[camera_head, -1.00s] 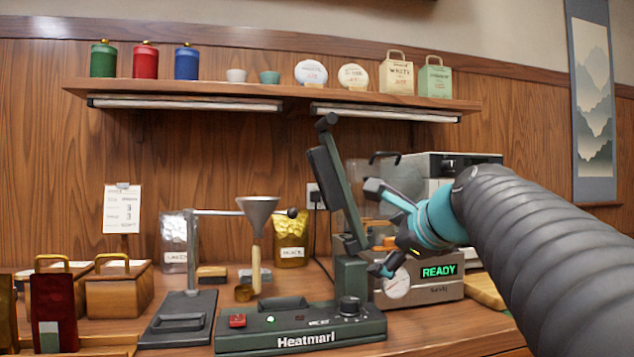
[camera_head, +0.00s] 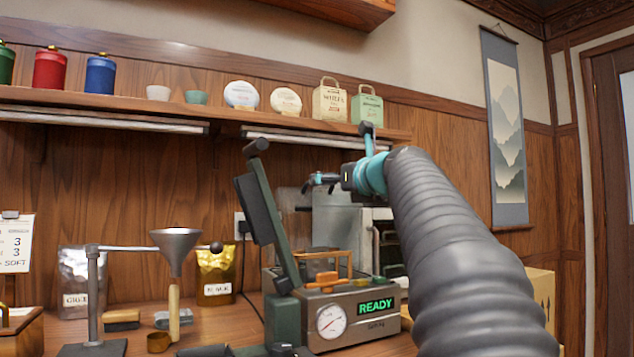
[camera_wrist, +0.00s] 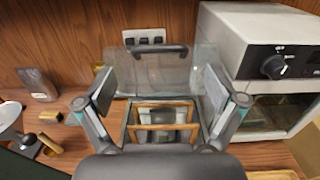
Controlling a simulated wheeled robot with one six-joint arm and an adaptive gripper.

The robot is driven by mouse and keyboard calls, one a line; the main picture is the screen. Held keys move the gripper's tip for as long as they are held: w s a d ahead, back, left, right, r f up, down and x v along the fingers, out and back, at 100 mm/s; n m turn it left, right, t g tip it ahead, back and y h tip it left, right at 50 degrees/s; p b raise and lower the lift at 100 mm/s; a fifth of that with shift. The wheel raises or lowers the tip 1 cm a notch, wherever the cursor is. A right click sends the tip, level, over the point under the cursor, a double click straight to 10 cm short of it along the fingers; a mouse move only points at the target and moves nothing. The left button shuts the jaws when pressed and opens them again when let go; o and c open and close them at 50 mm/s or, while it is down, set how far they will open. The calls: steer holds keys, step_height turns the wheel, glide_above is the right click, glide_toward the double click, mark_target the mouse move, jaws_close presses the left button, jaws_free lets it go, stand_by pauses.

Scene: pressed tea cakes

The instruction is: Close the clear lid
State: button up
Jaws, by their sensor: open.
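The clear lid (camera_wrist: 180,72) stands raised in the wrist view, a see-through panel with a dark bar handle (camera_wrist: 152,49) along its top edge. It belongs to the steamer with the green READY display (camera_head: 376,306) and a round dial. The steamer's clear-walled chamber lies open below, with wooden bars (camera_wrist: 163,127) inside. My gripper (camera_wrist: 160,82) is wide open and empty, its fingers to either side of the lid in the picture; I cannot tell whether they touch it. In the head view my gripper (camera_head: 338,156) is above the steamer, and the lid is hard to make out.
A dark green press with a raised arm (camera_head: 268,215) stands left of the steamer. A grey oven (camera_wrist: 265,65) is close on the right. The wall shelf (camera_head: 225,114) with jars and bags hangs behind. A funnel stand (camera_head: 176,242) and tea pouches are further left.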

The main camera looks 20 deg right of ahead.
steer(key=w+p, duration=0.1)
steer(key=w, duration=0.6)
steer(key=shift+a, duration=0.1)
